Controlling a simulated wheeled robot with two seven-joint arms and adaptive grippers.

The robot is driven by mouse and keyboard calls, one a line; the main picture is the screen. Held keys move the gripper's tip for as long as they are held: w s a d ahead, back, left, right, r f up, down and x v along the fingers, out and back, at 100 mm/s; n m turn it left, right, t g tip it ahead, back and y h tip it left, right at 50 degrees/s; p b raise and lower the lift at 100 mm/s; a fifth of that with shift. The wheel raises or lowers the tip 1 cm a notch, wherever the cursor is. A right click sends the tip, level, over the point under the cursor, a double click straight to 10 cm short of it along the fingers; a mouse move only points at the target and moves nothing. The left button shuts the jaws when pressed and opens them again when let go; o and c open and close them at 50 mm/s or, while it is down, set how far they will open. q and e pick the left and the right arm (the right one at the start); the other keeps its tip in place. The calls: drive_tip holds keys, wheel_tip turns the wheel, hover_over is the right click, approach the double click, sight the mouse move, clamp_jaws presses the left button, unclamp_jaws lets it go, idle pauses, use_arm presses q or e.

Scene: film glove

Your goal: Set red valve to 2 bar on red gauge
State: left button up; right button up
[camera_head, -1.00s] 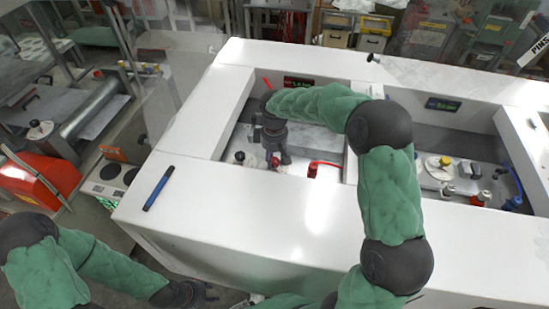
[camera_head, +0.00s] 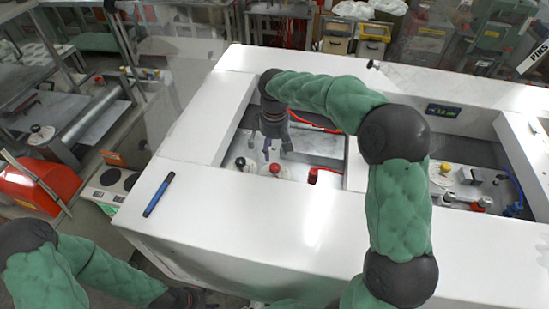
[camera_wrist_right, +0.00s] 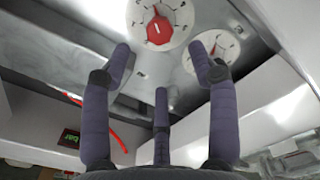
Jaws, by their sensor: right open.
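The red valve knob (camera_head: 275,168) sits on a white dial inside the left recess of the white console. In the right wrist view the red knob (camera_wrist_right: 158,30) shows on its numbered dial, beyond my fingertips and apart from them. My right gripper (camera_head: 274,152) hangs above and behind the knob, open and empty; its spread fingers also show in the wrist view (camera_wrist_right: 160,65). A small dark display with a red frame (camera_wrist_right: 70,138) shows there, its reading too small to read; my arm hides it in the head view. My left gripper (camera_head: 190,298) is at the lower edge, its jaws unclear.
A white round gauge with a red needle (camera_wrist_right: 215,48) is beside the dial. A black knob (camera_head: 241,163) and a red fitting (camera_head: 313,175) flank the valve. The console's front wall (camera_head: 250,215) borders the recess. A blue pen (camera_head: 158,195) lies on the console top.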

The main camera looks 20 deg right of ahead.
drive_tip(key=shift+r, duration=1.95)
drive_tip(key=shift+f, duration=0.1)
